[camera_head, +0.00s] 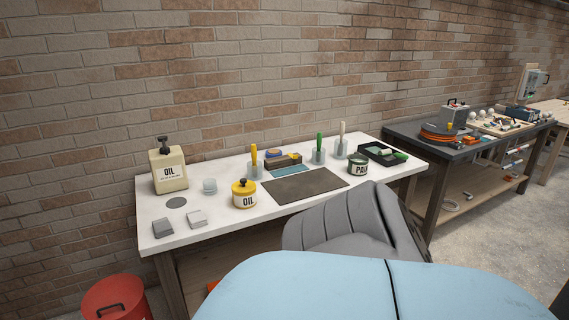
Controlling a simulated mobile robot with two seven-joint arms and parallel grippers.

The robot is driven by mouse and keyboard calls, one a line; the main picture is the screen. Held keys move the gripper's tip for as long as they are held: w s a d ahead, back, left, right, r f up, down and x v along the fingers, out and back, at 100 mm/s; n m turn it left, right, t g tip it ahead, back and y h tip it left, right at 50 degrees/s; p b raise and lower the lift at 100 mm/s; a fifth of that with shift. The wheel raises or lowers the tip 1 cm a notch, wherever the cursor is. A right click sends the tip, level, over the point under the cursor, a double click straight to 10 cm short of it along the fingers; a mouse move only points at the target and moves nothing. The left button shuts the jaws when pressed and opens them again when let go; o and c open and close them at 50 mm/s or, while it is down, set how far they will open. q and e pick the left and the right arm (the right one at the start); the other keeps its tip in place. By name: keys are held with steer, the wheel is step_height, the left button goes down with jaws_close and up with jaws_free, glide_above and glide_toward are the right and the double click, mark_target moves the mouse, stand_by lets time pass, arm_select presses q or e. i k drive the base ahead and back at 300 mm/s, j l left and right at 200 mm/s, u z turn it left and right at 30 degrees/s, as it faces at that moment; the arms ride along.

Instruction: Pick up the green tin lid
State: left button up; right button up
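A dark tin with a pale label starting "PA" (358,166) stands upright at the right of the white worktable (215,239). Its top looks dark; at this size I cannot tell whether a green lid is on it. I cannot clearly pick out a separate green tin lid. A black tray (366,148) behind the tin holds something green (399,155), which looks more like a handle than a lid. Neither of my grippers is in view.
A yellow oil tin (243,195), cream oil can (168,170), glass jar (209,186), brush holders and a dark mat (305,187) share the worktable. A grey ribbed shape (340,212) covers part of its front edge. A red bin (114,298) stands at lower left.

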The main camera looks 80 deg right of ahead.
mark_target(358, 165)
steer(key=z, duration=3.1)
steer(key=i+j, duration=0.2)
steer(key=i, duration=0.25)
steer(key=i+j+z, duration=0.1)
steer(key=i, duration=0.35)
steer(key=i+j, duration=0.35)
steer(key=i+l, duration=0.3)
steer(key=i+l+u, duration=0.1)
steer(key=i+l, duration=0.15)
steer(key=l, duration=0.25)
steer(key=i+l, duration=0.3)
steer(key=i+l+u, duration=0.1)
steer(key=i+l, duration=0.15)
steer(key=l, duration=0.3)
steer(key=i+l, duration=0.55)
steer(key=l, duration=0.3)
steer(key=u, duration=0.05)
